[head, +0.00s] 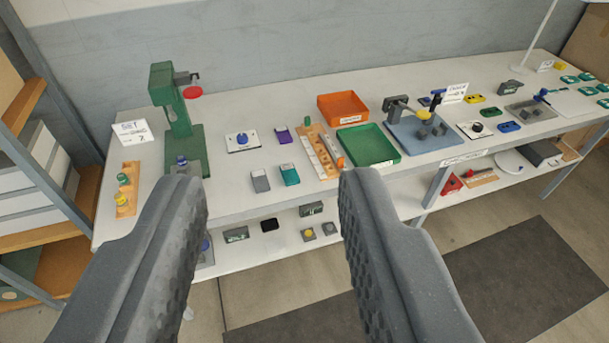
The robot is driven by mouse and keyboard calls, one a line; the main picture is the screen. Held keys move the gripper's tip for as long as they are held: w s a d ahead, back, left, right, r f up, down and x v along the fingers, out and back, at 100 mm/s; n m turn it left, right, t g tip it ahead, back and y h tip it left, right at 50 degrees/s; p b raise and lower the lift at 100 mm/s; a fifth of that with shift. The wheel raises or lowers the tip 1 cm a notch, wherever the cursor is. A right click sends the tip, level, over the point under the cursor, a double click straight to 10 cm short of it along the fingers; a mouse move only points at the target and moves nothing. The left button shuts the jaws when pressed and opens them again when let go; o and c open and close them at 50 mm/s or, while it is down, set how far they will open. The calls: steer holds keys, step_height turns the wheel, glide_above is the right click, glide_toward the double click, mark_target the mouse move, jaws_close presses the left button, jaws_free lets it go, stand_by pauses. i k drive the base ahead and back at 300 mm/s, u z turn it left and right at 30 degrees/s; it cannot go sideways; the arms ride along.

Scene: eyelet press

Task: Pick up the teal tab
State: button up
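A small teal tab (289,174) lies on the white bench near its front edge, beside a grey tab (260,181) on its left. Nothing is held.
A green press (180,115) stands at the bench's left. Behind the teal tab lies a purple piece (282,135). To its right are a wooden rack (315,155), a green tray (368,146) and an orange tray (343,105). A lower shelf (275,250) holds small items.

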mark_target(288, 173)
steer(key=z, duration=0.05)
steer(key=i, duration=1)
steer(key=u, duration=0.05)
